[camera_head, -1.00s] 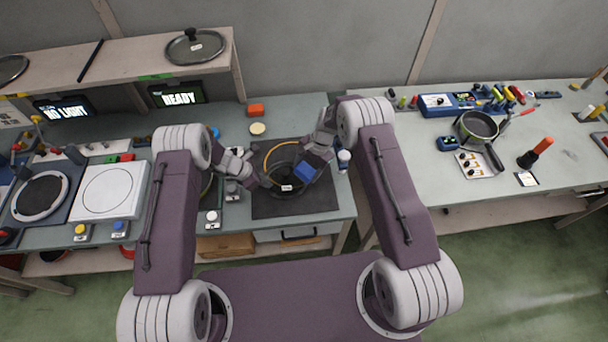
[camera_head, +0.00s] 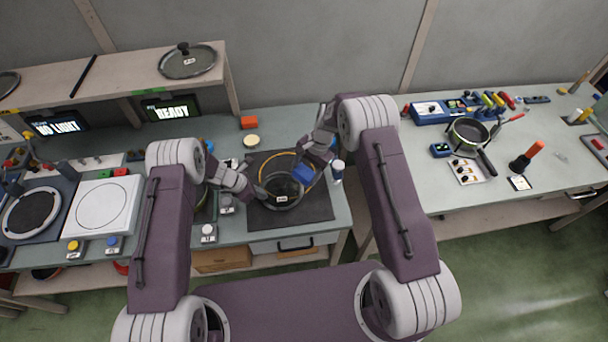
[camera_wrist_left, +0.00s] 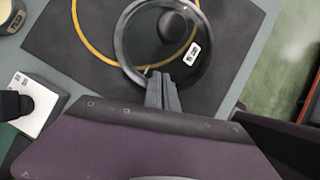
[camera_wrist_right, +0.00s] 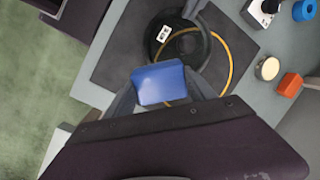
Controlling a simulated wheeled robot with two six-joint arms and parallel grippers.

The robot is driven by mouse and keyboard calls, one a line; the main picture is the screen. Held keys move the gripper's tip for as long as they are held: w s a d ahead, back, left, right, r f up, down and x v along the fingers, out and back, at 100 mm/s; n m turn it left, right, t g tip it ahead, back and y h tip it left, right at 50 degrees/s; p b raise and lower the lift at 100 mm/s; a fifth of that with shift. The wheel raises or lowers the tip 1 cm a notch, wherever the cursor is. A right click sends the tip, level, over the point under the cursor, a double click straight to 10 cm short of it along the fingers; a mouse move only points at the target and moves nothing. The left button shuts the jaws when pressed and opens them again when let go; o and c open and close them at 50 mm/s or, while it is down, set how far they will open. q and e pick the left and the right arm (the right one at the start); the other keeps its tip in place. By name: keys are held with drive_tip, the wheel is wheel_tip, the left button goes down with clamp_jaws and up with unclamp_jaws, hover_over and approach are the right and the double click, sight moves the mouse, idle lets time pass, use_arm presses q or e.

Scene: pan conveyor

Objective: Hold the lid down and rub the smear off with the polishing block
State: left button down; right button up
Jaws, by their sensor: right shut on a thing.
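The round glass lid (camera_head: 283,203), with a dark knob and white label, lies on the dark mat (camera_head: 316,211). It also shows in the left wrist view (camera_wrist_left: 128,62) and right wrist view (camera_wrist_right: 152,42). My left gripper (camera_wrist_left: 161,80) is shut, its fingertips at the lid's near rim in that view; whether they press on it is hard to tell. My right gripper (camera_wrist_right: 160,86) is shut on the blue polishing block (camera_wrist_right: 158,83), which shows over the lid's right side in the head view (camera_head: 303,174). Contact between block and lid is unclear. I cannot make out a smear.
A yellow ring line (camera_wrist_right: 232,64) runs around the lid on the mat. A cream round pot (camera_head: 251,141) and an orange block (camera_head: 249,122) stand behind. A white-capped bottle (camera_head: 338,170) stands right of the mat. A second lid (camera_head: 187,62) rests on the shelf.

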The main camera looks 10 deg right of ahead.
use_arm(q)
drive_tip(key=shift+s+f, duration=0.25)
use_arm(e)
drive_tip(key=shift+f, duration=0.1)
hover_over(295, 184)
drive_tip(key=s+d, duration=0.1)
drive_tip(key=s, duration=0.3)
drive_tip(key=shift+w+d+f, duration=0.1)
drive_tip(key=shift+f, duration=1.55)
drive_tip(key=shift+w+d+f, duration=0.1)
drive_tip(key=shift+f, duration=1.5)
drive_tip(key=shift+x, duration=1.15)
drive_tip(key=shift+w, duration=2)
drive_tip(key=shift+f, duration=0.1)
drive_tip(key=shift+s, duration=0.15)
